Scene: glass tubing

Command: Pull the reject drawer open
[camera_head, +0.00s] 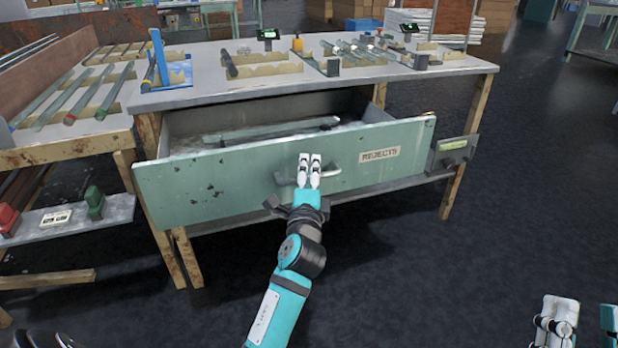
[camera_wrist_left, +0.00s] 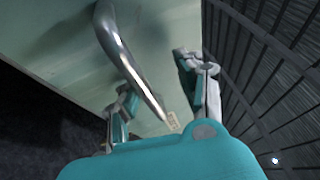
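The reject drawer (camera_head: 230,182), with a pale green front and a REJECTS label (camera_head: 380,153), stands well out from the table, its inside showing. Its metal handle (camera_head: 334,171) is on the front; it also shows as a curved bar in the left wrist view (camera_wrist_left: 125,58). My left gripper (camera_head: 310,160) is at the handle. In the left wrist view its fingers (camera_wrist_left: 158,92) stand apart with the bar between them, and a gap shows beside the bar. My right gripper (camera_head: 585,322) is low at the right edge, partly cut off, fingers apart, empty.
Glass tubes (camera_head: 270,130) lie in the drawer. The tabletop (camera_head: 200,90) holds racks, tubes and small devices. A side bench (camera_head: 80,148) stands at the left. A grey box (camera_head: 453,152) is by the right table leg. The dark floor in front is clear.

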